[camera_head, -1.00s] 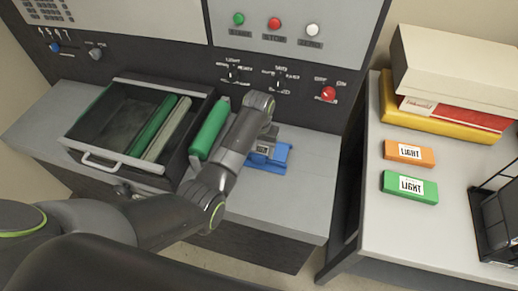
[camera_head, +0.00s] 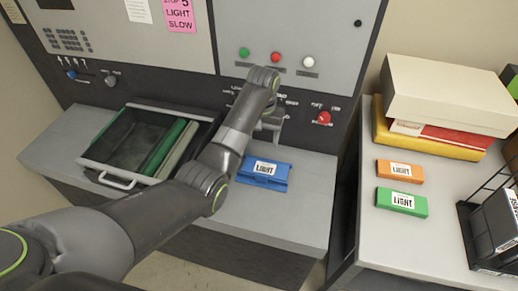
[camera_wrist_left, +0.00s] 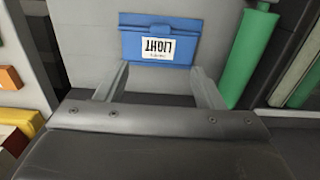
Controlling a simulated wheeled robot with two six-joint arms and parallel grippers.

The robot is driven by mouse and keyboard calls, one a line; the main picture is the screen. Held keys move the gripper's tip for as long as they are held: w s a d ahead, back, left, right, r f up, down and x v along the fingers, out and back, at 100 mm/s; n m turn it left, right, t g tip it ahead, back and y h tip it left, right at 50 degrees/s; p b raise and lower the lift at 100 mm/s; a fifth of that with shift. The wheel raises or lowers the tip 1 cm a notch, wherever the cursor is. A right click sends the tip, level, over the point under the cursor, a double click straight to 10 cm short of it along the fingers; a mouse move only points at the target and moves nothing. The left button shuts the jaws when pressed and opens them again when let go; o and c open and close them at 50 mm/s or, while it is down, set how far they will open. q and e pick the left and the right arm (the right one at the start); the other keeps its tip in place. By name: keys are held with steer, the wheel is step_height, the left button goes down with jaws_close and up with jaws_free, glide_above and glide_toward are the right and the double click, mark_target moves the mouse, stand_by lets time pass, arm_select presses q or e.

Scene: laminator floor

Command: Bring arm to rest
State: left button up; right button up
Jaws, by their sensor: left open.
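My left arm reaches across the grey ledge from the left in the head view. My left gripper (camera_head: 272,132) is beyond the blue box, near the control panel, partly hidden by its own wrist. In the left wrist view the two fingers (camera_wrist_left: 159,70) are apart, with nothing held between them. The blue box (camera_head: 264,173) with a white LIGHT label lies on the ledge. It also shows just past the fingertips in the left wrist view (camera_wrist_left: 160,36). My right gripper is not in view.
A black open drawer (camera_head: 133,182) with green and grey rolls is left of my arm. A green roll (camera_wrist_left: 248,55) lies right of the fingers in the wrist view. An orange box (camera_head: 399,171), a green box (camera_head: 402,202) and a wire rack (camera_head: 468,235) are on the right table.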

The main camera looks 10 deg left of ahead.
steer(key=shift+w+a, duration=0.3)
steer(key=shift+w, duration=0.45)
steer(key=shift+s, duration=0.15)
